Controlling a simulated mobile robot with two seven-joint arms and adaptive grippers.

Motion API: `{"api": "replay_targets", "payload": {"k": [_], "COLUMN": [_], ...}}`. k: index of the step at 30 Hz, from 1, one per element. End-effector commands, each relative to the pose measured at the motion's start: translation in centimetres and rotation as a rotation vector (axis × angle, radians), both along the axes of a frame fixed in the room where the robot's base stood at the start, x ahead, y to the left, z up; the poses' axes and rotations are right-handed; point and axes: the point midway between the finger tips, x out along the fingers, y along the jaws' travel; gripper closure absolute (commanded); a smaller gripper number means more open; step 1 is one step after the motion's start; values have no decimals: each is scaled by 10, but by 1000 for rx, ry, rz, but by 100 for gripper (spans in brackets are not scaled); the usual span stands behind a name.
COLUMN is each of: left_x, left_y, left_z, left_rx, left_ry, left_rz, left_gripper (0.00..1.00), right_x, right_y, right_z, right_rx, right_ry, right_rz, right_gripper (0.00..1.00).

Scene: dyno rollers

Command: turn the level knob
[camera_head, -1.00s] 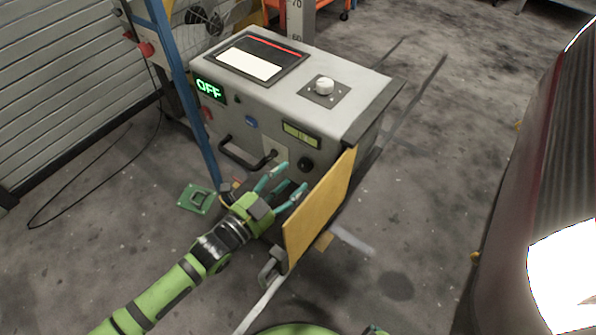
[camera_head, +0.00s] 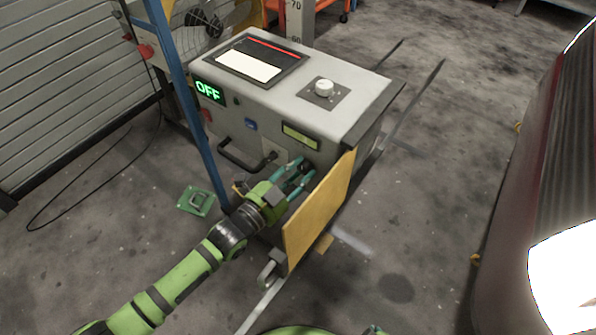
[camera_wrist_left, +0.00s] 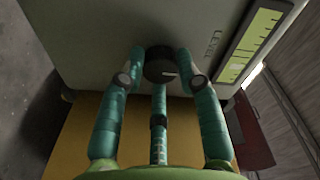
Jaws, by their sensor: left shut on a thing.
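The level knob is a round black knob with a pale pointer line, on the front face of a grey console (camera_head: 345,113). In the left wrist view the knob (camera_wrist_left: 160,66) sits between the fingertips, with the word LEVEL printed beside it. My left gripper (camera_head: 301,170) has its teal fingers closed around the knob, one finger on each side and a third below. In the head view the fingers partly cover the knob (camera_head: 306,167). My right gripper is not in view.
A yellow panel (camera_head: 318,212) stands right beside my left gripper. A display (camera_head: 300,136) is above the knob; it also shows in the wrist view (camera_wrist_left: 250,45). A black handle (camera_head: 240,160) and lit OFF sign (camera_head: 208,91) are to the left. A white knob (camera_head: 324,88) is on top.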

Motion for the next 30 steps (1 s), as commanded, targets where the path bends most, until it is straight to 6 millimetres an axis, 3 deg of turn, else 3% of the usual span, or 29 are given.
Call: {"api": "replay_targets", "payload": {"k": [11, 30], "left_x": [1, 0], "left_y": [0, 0], "left_z": [0, -1], "left_rx": [-107, -542], "left_ry": [78, 394], "left_rz": [2, 1], "left_gripper": [99, 99], "right_x": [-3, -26], "right_y": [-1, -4], "right_z": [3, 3], "right_rx": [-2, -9], "right_ry": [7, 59], "right_rz": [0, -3], "right_gripper": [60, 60]}}
